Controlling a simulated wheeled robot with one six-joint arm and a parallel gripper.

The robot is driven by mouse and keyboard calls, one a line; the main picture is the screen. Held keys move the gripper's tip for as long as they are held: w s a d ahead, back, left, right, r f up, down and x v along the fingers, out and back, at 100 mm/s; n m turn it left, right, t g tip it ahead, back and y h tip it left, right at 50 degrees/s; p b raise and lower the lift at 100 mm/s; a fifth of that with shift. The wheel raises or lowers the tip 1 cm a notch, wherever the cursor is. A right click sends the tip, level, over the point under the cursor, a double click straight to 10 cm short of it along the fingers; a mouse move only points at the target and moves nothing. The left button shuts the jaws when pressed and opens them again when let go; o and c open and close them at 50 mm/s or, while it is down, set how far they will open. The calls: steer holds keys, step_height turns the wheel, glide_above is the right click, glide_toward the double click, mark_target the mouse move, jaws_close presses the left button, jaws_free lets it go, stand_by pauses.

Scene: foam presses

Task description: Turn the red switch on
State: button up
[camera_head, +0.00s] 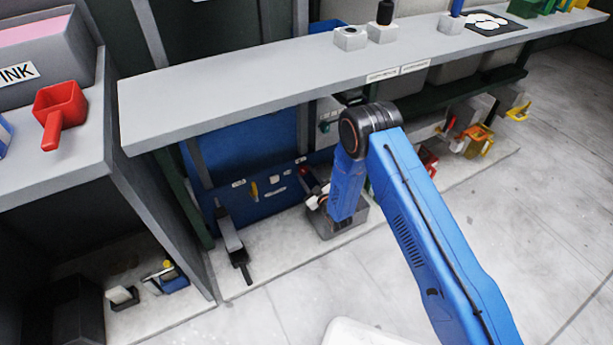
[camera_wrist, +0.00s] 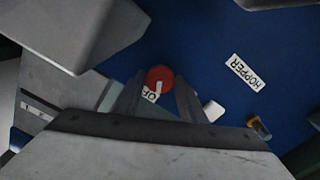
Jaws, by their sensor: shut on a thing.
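The red switch (camera_wrist: 159,76) is a round red knob with a white mark on the blue panel (camera_wrist: 205,45). A white label (camera_wrist: 149,94), partly hidden and seeming to read OFF, is beside it. In the wrist view my gripper (camera_wrist: 158,88) has one finger on each side of the knob and is shut on it. In the head view my gripper (camera_head: 318,197) is low at the blue panel under the shelf, partly hidden by my blue arm. A small red knob (camera_head: 304,171) shows just above it; I cannot tell if it is the same switch.
A HOPPER label (camera_wrist: 242,72) and a small yellowish part (camera_wrist: 258,127) are on the panel. A grey block (camera_wrist: 75,30) is close by in the wrist view. The grey shelf (camera_head: 230,92) overhangs the panel. Open floor is at right.

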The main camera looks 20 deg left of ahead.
steer(key=n, duration=1.2)
steer(key=shift+s+f+n, duration=0.1)
steer(key=shift+n, duration=0.3)
stand_by(0.3)
steer(key=o, duration=1)
steer(key=v, duration=1.7)
steer(key=shift+d, duration=0.2)
